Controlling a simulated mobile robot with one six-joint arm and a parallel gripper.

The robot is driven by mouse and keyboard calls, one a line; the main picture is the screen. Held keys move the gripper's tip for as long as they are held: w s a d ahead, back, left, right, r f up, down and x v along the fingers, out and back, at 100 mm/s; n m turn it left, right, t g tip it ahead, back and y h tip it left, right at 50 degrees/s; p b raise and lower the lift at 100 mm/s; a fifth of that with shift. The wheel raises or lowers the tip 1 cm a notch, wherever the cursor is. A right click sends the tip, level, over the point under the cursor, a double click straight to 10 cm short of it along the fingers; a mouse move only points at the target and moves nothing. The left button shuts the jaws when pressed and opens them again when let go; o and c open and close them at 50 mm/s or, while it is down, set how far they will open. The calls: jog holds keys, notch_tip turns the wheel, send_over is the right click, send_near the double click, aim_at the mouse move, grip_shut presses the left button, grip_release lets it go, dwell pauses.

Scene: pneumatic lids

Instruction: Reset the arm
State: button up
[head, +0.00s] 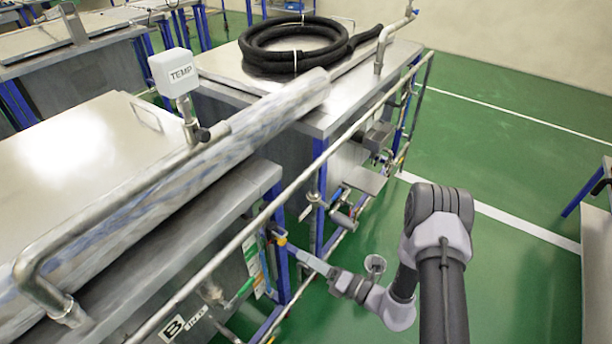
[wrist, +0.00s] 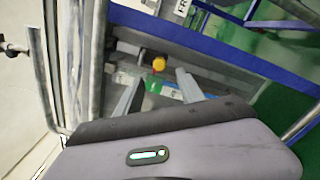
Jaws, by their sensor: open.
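My gripper (head: 302,257) reaches in low at the front of the near tank in the head view. In the wrist view its two fingers (wrist: 160,84) are spread apart with nothing held between them. A yellow knob (wrist: 158,64) shows just beyond the fingertips, in line with the gap. The knob also shows at the finger end in the head view (head: 281,241). I cannot tell whether a finger touches it.
A steel rail (head: 240,236) runs along the tank fronts above my gripper. Blue posts (head: 318,190) and small pipes and valves crowd the area around it. A black coiled hose (head: 290,45) lies on the far tank.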

jog(key=s+a+r+n+g+y, duration=0.1)
jog(key=s+a+r+n+g, duration=0.1)
jog(key=r+n+g, duration=0.4)
jog(key=s+a+r+n+g+y, duration=0.1)
jog(key=s+a+r+n+g, duration=0.15)
jog(key=r+n, duration=0.4)
jog(key=s+a+r+n+g+h, duration=0.1)
jog(key=s+r+n+g+h, duration=0.25)
jog(key=s+r+n, duration=0.45)
jog(key=s+d+r+n+t+h, duration=0.7)
jog(key=s+d+r+n+h, duration=0.2)
jog(key=d+r+n+h, duration=0.1)
jog(key=d+n+h, duration=0.1)
jog(key=d+n, duration=0.1)
jog(key=d, duration=0.1)
jog(key=shift+s, duration=0.2)
